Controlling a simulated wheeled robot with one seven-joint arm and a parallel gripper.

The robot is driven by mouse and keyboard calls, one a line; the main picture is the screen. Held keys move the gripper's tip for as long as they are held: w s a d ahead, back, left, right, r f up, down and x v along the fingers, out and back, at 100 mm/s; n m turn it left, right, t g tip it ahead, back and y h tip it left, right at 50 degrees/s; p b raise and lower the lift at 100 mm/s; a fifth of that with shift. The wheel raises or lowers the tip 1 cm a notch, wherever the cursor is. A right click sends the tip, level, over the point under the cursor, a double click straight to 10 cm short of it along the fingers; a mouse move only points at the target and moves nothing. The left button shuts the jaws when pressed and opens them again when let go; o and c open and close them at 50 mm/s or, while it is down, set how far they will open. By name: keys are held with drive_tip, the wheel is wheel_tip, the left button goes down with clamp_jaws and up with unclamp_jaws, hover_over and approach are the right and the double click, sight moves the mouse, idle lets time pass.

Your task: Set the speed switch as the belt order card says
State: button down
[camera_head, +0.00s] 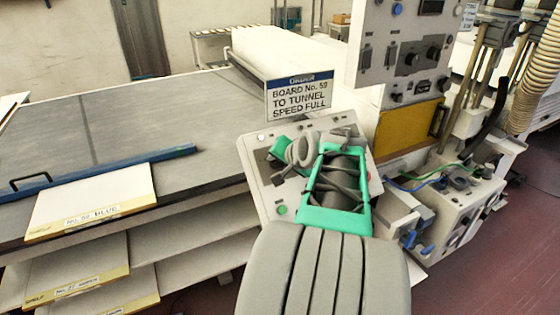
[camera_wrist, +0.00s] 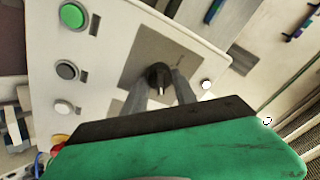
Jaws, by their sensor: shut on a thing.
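The order card (camera_head: 299,96) stands upright behind the control box and reads "BOARD No. 59 TO TUNNEL SPEED FULL". The control box (camera_head: 255,180) has a sloped top, partly hidden by my arm. In the wrist view, the speed switch (camera_wrist: 157,73) is a black knob on a darker grey plate. Its white pointer mark is toward the bottom of that picture; the plate's lettering is too small to read. My gripper (camera_wrist: 161,83) is shut on the knob, one grey finger on either side. In the head view, my arm hides the knob.
A board labelled No. 59 BLUE (camera_head: 92,200) lies left on the table. A tall switch panel (camera_head: 405,50) stands right.

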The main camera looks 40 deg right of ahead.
drive_tip(key=c, duration=1)
unclamp_jaws()
drive_tip(key=v, duration=0.7)
drive_tip(key=shift+s+r+b, duration=0.25)
drive_tip(key=shift+s+b, duration=0.05)
drive_tip(key=shift+b, duration=0.15)
drive_tip(key=shift+a, duration=0.15)
drive_tip(key=w+a+f+n+g+y, duration=0.1)
drive_tip(key=w+a+f+n+y, duration=0.2)
drive_tip(key=a, duration=0.6)
drive_tip(key=s+a+f+n+g, duration=0.1)
drive_tip(key=s+a+f+n, duration=0.1)
drive_tip(key=a, duration=0.5)
drive_tip(key=s+a+f+n+g, duration=0.2)
drive_tip(key=s+a+f+n, duration=0.1)
drive_tip(key=a+f+n, duration=0.2)
drive_tip(key=s+a+f+n+g, duration=0.2)
drive_tip(key=a+f, duration=0.3)
drive_tip(key=a, duration=0.4)
drive_tip(key=shift+s+n, duration=0.3)
drive_tip(key=shift+n, duration=0.5)
